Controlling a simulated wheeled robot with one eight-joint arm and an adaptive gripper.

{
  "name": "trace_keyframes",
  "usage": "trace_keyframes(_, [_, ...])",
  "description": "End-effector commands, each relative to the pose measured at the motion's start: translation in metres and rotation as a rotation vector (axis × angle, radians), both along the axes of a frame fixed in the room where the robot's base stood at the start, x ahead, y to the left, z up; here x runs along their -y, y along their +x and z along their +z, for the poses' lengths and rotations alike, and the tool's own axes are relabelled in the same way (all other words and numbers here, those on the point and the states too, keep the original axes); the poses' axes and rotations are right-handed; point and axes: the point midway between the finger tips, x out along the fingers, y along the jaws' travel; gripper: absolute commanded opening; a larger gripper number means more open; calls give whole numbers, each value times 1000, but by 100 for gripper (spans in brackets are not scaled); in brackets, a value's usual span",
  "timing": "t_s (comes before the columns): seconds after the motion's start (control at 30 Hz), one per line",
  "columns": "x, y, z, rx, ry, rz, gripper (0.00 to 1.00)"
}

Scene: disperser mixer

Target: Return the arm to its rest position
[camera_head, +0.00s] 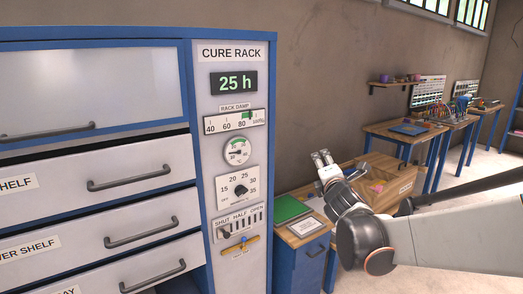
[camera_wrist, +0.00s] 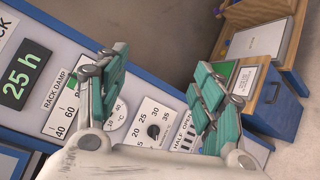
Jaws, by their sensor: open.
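My gripper (camera_head: 322,158) is at the end of my arm, to the right of the cure rack's control panel (camera_head: 228,130). It is open and empty, with its fingers pointing up in the head view. In the wrist view my gripper (camera_wrist: 160,88) shows two teal-padded fingers set wide apart, with the panel's dials behind and between them. Nothing is held, and I see no contact with the panel. My arm reaches in from the right edge of the head view.
The blue and white cure rack (camera_head: 95,115) with drawers fills the left. More workbenches (camera_head: 400,134) line the wall. Floor at far right is clear.

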Motion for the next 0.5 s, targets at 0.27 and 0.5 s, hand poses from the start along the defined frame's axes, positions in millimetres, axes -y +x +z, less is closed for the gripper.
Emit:
trace_keyframes(0.27, [41,-96,-6,-142,557,-239,62])
trace_keyframes(0.5, [52,-191,-40,-263,1021,-471,62])
